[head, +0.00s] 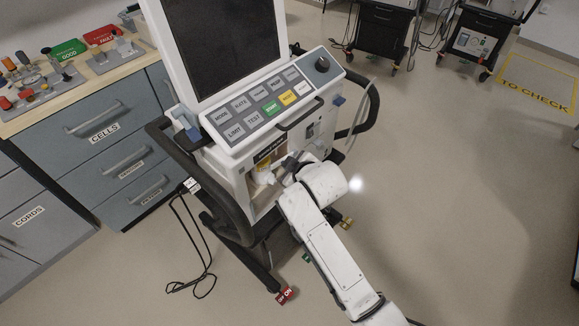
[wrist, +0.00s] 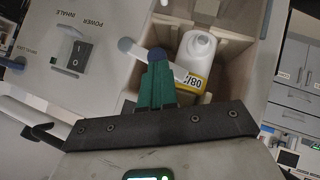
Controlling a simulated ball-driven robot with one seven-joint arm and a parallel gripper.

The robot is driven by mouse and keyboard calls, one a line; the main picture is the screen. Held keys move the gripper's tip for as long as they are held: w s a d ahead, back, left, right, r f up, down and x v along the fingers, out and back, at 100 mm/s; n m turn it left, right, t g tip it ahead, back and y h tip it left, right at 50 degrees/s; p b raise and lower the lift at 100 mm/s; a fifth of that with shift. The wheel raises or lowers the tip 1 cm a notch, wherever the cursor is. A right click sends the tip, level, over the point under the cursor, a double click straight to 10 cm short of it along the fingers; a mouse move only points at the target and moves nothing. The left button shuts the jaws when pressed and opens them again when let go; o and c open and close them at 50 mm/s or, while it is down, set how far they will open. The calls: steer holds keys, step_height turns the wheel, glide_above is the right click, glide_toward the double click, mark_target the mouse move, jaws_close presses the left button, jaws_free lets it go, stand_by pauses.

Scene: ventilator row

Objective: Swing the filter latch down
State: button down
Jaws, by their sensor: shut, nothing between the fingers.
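The white ventilator (head: 232,157) stands in the middle of the head view, with an open compartment low on its front. In the wrist view this compartment (wrist: 240,62) holds a white bottle-shaped filter (wrist: 198,50) with a yellow label. A pale lever with a blue-grey round end (wrist: 126,45), seemingly the latch, slants down to the right across the compartment's edge. My gripper (wrist: 158,68) is shut and empty, its green fingers overlapping the lever's middle; I cannot tell whether they touch it. In the head view my gripper (head: 289,170) is at the compartment, its fingertips unclear.
A power switch (wrist: 78,54) is on the panel left of the compartment. A black handle rail (head: 185,165) runs around the cart. A drawer bench (head: 110,130) stands at left, with a cable (head: 190,245) on the floor.

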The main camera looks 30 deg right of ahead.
steer(key=shift+w+d, duration=0.1)
steer(key=shift+d, duration=0.6)
steer(key=v, duration=1)
steer(key=shift+s, duration=0.25)
steer(key=shift+a+r, duration=0.1)
steer(key=shift+a, duration=0.05)
steer(key=s+f+m+g, duration=0.3)
steer(key=s+f+g, duration=0.1)
steer(key=s, duration=0.9)
steer(key=s+d+f+m+g, duration=0.1)
steer(key=s+f+m+g, duration=0.2)
steer(key=s, duration=1.1)
step_height(320, 180, down, 4)
steer(key=shift+s+d+g+y, duration=0.15)
steer(key=shift+d+g+y, duration=0.15)
steer(key=shift+g, duration=0.7)
steer(key=c, duration=1.9)
jaws_free()
